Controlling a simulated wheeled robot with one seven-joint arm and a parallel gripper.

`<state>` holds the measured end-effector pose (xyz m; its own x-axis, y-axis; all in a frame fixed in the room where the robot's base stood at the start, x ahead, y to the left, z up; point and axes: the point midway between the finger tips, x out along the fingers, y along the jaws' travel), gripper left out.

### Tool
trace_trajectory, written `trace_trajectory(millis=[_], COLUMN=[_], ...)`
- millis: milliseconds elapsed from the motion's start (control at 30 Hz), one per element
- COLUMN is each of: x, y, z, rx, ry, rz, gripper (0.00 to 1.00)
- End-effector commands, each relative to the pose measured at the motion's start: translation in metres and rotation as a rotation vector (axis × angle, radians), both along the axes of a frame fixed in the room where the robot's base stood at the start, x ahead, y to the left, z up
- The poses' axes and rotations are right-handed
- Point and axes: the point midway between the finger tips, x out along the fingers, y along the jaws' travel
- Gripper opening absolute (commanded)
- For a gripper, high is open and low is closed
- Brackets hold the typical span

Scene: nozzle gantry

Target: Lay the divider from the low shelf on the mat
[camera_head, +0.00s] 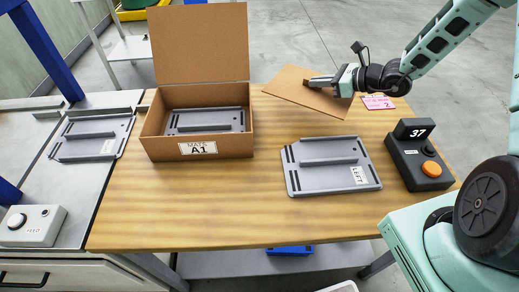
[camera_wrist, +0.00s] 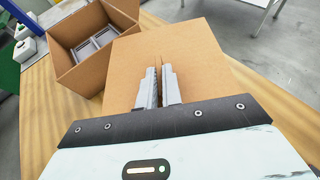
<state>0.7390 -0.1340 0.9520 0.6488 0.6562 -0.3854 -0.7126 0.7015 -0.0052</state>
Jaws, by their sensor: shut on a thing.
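A flat brown cardboard sheet, which looks like the divider (camera_head: 290,85), is in my gripper (camera_head: 312,82) above the back right of the wooden table. The head view shows it tilted. In the wrist view the divider (camera_wrist: 205,60) spreads out ahead of my gripper (camera_wrist: 160,75), whose two fingers are shut on its near edge. I cannot make out a mat; the sheet and arm hide part of the table. A low shelf (camera_head: 220,264) shows under the table, with a blue container (camera_head: 290,250) on or near it.
An open carton marked A1 (camera_head: 165,148) holds a grey tray (camera_head: 205,128). Another grey tray labelled LEFT (camera_head: 300,184) lies front right of it. A dark device with an orange button (camera_head: 408,168) and a pink label (camera_head: 378,102) are at the right. The front left tabletop is clear.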

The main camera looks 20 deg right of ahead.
Motion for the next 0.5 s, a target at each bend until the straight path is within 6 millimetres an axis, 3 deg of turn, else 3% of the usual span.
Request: trace_trajectory(millis=[33,67,300,500], x=[0.01,0.014,0.037,0.044], y=[-0.003,-0.004,-0.013,-0.017], z=[-0.018,-0.019,-0.023,-0.023], rx=[-0.008,-0.008,-0.002,0.003], ry=[-0.01,-0.009,-0.002,0.004], rz=[0.037,0.058,0.161,0.183], gripper=[0.0,0.0,0.0,0.0])
